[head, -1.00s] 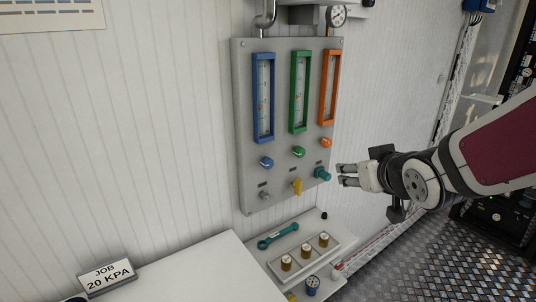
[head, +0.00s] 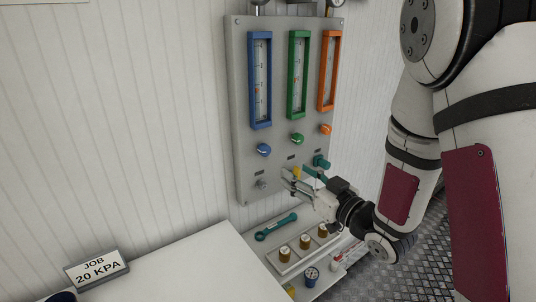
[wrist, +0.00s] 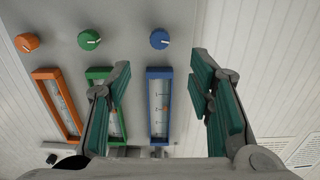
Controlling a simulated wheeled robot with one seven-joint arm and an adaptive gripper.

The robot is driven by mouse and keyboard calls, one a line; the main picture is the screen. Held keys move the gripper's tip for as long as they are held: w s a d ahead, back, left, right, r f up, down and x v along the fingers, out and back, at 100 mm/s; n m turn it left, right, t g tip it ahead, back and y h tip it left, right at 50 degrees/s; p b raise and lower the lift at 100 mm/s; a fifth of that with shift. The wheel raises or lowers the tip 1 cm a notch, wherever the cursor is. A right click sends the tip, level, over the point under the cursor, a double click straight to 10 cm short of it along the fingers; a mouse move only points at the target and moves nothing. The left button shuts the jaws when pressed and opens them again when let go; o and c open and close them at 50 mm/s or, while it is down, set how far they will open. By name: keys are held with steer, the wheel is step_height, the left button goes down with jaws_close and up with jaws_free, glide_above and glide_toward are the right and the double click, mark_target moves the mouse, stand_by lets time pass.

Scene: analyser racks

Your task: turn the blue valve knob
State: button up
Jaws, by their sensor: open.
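The blue valve knob (head: 264,150) is on the grey wall panel (head: 243,100), below the blue-framed gauge (head: 260,80). In the wrist view the blue knob (wrist: 159,39) shows its white mark, beyond and between my fingers, with nothing touching it. The green knob (head: 297,139) and orange knob (head: 325,129) sit beside it in a slanting row. My gripper (head: 288,184) is at the lower part of the panel, below and right of the blue knob. In the wrist view its two teal-padded fingers are spread apart and empty.
A sign (head: 97,269) reads "JOB 20 KPA".

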mark_target(267, 152)
steer(key=x, duration=1.3)
steer(key=shift+w+a+p, duration=0.2)
steer(key=shift+p, duration=0.2)
jaws_close()
steer(key=shift+n+b, duration=0.55)
steer(key=shift+n, duration=0.55)
steer(key=shift+r+n+b, duration=0.1)
steer(key=shift+n+b, duration=0.35)
steer(key=shift+n, duration=0.75)
